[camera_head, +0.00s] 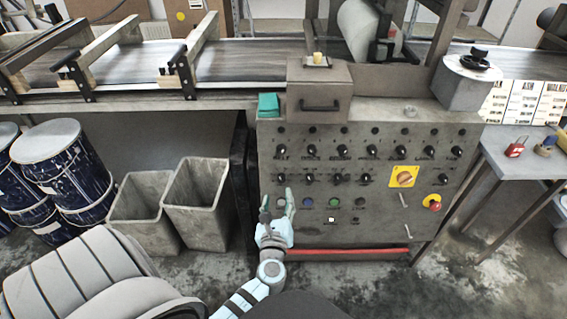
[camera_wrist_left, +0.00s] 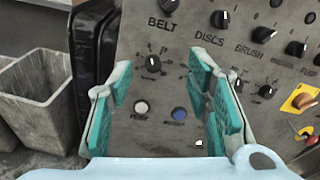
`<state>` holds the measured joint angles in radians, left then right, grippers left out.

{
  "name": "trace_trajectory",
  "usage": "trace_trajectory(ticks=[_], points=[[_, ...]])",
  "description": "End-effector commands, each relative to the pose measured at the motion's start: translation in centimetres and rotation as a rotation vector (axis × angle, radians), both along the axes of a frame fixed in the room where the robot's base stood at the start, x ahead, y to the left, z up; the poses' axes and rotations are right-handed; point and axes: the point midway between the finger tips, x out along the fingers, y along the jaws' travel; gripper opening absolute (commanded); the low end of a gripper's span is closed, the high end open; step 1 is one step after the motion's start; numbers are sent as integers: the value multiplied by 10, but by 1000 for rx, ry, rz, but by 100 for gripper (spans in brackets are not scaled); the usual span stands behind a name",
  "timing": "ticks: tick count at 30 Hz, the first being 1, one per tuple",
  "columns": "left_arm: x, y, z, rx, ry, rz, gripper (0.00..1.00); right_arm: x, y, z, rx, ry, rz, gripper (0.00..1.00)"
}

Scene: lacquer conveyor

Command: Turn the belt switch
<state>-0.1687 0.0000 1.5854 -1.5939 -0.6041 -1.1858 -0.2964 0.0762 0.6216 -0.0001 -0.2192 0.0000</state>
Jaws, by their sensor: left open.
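The belt switch (camera_head: 281,149) is a black rotary knob at the left end of the upper knob row on the grey control panel (camera_head: 380,222). In the left wrist view the belt switch (camera_wrist_left: 168,5) is cut by the top edge, above its "BELT" label. My left gripper (camera_head: 277,204) is open and empty in front of the panel's lower left, below the belt switch. In the left wrist view its teal-padded fingers (camera_wrist_left: 160,78) stand apart, with a lower knob (camera_wrist_left: 152,63) showing between them. My right gripper is not in view.
Beside the belt switch is the discs knob (camera_wrist_left: 220,18). Below are a white button (camera_wrist_left: 141,107) and a blue button (camera_wrist_left: 180,113). A yellow-plated switch (camera_head: 403,177) and red emergency button (camera_head: 434,205) sit at right. Grey bins (camera_head: 195,205) stand left of the panel.

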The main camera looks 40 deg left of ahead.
Motion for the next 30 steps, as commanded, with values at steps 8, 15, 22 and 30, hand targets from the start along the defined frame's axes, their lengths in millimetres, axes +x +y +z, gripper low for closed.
trace_trajectory(ticks=[8, 15, 22, 30], points=[[35, 21, 41, 172, -27, 5, 45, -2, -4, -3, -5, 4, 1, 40], [92, 63, 37, 168, -25, 6, 45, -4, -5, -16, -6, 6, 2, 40], [121, 82, 37, 164, -24, 4, 45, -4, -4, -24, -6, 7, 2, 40], [124, 85, 39, 163, -24, 3, 45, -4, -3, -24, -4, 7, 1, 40]])
